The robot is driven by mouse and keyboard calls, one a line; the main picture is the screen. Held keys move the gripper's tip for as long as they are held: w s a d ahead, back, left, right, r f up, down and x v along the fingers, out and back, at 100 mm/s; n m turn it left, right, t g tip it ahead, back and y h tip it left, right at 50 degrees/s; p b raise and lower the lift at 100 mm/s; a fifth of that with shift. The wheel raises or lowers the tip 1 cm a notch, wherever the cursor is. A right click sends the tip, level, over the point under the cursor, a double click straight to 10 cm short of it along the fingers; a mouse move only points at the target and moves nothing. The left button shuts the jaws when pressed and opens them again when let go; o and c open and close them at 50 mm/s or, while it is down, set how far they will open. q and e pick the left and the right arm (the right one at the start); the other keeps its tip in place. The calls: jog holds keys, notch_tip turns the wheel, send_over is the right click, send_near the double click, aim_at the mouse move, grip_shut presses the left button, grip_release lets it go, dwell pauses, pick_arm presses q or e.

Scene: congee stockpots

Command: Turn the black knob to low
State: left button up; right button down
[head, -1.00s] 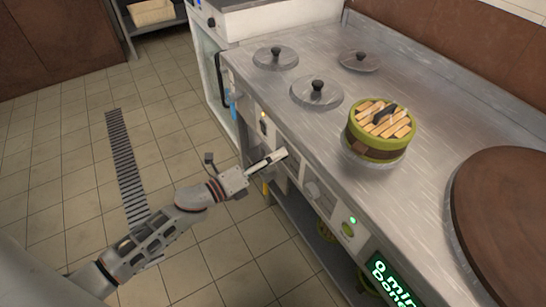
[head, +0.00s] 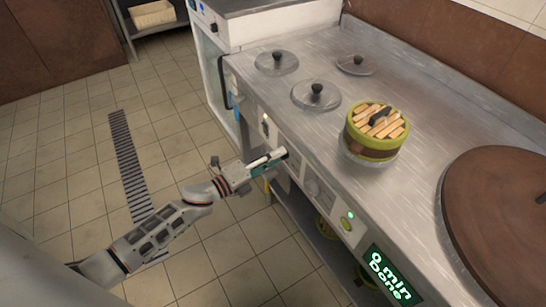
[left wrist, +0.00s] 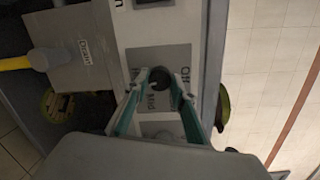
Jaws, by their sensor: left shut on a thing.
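The black knob (left wrist: 159,78) sits on a grey plate (left wrist: 181,54) on the stove's front panel, in the middle of the left wrist view. Lettering is printed around it, with "Off" and "Mid" partly readable. My left gripper (left wrist: 160,84) has a fingertip on each side of the knob and is shut on it. In the head view my left gripper (head: 275,158) reaches the front panel from the left and hides the knob. My right gripper is not in view.
The steel stove top (head: 420,120) carries pot lids (head: 316,96) and a green steamer (head: 376,132). A brown round lid (head: 500,220) is at the right. A display (head: 390,275) reads "0 min Done". The tiled floor at left is clear.

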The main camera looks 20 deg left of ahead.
pick_arm(q)
jog(key=shift+w+a+n+g+h+p, duration=0.1)
jog(key=shift+n+g+h+p, duration=0.25)
jog(key=shift+n+p, duration=1.8)
jog(key=shift+s+a+n+g+h+p, duration=0.1)
jog(key=shift+n+g+h+p, duration=0.25)
jog(key=shift+n, duration=3.7)
jog(key=shift+w+n+g+h+p, duration=0.3)
jog(key=shift+n+p, duration=0.85)
jog(key=shift+n, duration=1.95)
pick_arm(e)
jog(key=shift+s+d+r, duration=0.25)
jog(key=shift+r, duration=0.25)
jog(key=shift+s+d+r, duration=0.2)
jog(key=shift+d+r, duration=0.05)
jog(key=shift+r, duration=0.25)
pick_arm(q)
jog(key=shift+s, duration=0.2)
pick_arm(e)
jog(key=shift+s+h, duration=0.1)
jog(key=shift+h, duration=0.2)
pick_arm(q)
jog(key=o, duration=1.1)
